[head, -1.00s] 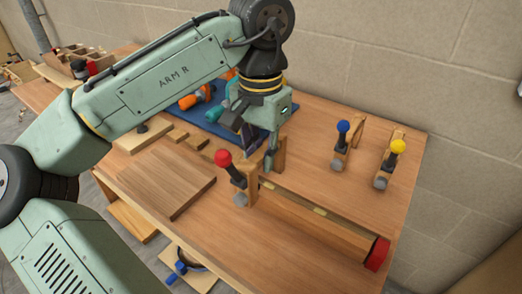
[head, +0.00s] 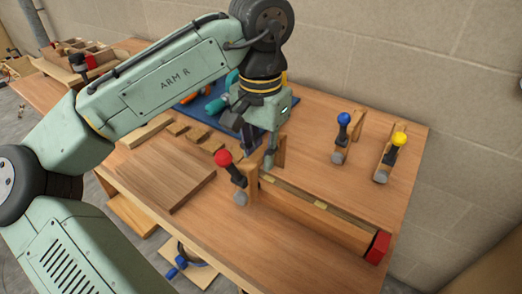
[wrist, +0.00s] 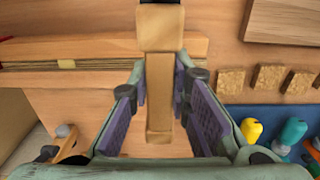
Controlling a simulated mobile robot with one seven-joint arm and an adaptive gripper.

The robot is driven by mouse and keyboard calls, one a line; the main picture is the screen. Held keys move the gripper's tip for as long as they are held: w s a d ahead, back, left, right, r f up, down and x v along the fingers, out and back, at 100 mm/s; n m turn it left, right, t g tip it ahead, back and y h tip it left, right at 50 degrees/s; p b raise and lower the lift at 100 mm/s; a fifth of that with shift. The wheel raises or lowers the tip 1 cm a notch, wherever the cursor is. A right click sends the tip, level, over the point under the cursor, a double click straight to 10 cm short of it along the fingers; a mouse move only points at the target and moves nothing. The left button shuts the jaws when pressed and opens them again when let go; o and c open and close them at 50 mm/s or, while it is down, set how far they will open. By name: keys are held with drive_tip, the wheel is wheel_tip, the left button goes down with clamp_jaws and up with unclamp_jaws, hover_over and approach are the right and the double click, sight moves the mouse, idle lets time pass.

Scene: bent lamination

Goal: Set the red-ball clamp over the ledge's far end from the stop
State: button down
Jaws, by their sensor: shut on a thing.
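The red-ball clamp (head: 238,180) is a wooden C-shaped frame with a black handle, red ball and grey pad. My gripper (head: 258,154) is shut on its wooden frame, which shows upright between the fingers (wrist: 160,112) in the wrist view. The clamp stands at the left end of the ledge (head: 320,218), opposite the red stop (head: 377,247). In the wrist view the clamp's frame (wrist: 160,75) crosses the ledge (wrist: 60,48) near its end. I cannot tell whether the clamp rests on the ledge.
A blue-ball clamp (head: 342,138) and a yellow-ball clamp (head: 390,157) stand at the right. A wooden board (head: 168,172) lies left of my gripper, with small blocks (head: 195,135) behind it. A blue mat (head: 205,112) with tools lies behind. The front right of the table is clear.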

drive_tip(key=shift+f+b, duration=0.45)
drive_tip(key=shift+f, duration=0.9)
drive_tip(key=shift+f, duration=0.2)
drive_tip(key=c, duration=1.4)
unclamp_jaws()
drive_tip(key=shift+r, duration=0.1)
wheel_tip(320, 180, up, 12)
drive_tip(key=shift+f, duration=0.1)
wheel_tip(320, 180, up, 6)
drive_tip(key=p, duration=0.7)
